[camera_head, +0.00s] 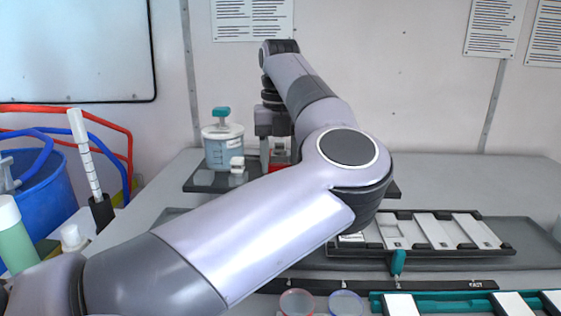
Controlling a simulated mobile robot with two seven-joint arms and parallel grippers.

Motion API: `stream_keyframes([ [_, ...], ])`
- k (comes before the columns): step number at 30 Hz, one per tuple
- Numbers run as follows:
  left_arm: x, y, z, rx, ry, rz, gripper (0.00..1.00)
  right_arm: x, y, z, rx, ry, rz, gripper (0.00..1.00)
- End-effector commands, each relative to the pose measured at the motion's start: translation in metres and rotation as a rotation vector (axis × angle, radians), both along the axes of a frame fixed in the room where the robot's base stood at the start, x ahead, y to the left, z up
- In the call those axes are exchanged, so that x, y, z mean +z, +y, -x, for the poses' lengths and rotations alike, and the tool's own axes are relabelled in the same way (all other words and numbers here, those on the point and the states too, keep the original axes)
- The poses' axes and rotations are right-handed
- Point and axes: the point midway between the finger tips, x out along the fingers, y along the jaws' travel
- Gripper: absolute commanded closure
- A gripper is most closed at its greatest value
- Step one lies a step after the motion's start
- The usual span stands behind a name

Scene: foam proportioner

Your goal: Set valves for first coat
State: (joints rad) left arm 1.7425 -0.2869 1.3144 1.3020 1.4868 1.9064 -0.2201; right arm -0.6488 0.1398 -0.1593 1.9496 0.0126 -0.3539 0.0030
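A clear canister (223,148) with a teal valve handle (221,114) on top stands upright on a dark base plate (205,184) at the back left. A small white block-like part (237,165) sits at its front right. My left arm crosses the view from the lower left. My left gripper (273,155) points down just right of the canister, over a red part (279,163). The arm hides most of this red part and what stands behind it. The fingertips are too small and too covered to show whether they hold anything. My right gripper is not in view.
A dark tray rack with white slides (437,232) lies at the right, with a teal handle (398,262) before it. Two small cups (346,303) stand at the front edge. A blue bucket (40,195) with hoses and a green bottle (14,235) are at the left.

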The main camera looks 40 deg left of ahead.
Motion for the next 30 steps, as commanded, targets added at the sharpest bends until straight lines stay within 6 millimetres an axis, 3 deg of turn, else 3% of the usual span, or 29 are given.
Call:
stream_keyframes([
  [10,-0.0004,0.0002,0.0005,-0.128,0.001,0.001,0.79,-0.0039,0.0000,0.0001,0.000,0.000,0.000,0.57],
  [26,-0.0001,0.0001,0.0006,-0.149,0.001,0.001,0.79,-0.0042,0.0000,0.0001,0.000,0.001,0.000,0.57],
  [27,-0.0001,0.0000,0.0005,-0.149,0.001,0.001,0.36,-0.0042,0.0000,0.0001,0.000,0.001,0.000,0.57],
  [28,-0.0001,0.0001,0.0006,-0.149,0.001,0.001,0.26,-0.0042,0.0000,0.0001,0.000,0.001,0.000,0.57],
  [30,-0.0001,0.0001,0.0004,-0.148,0.001,0.001,0.23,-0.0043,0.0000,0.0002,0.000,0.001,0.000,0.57],
])
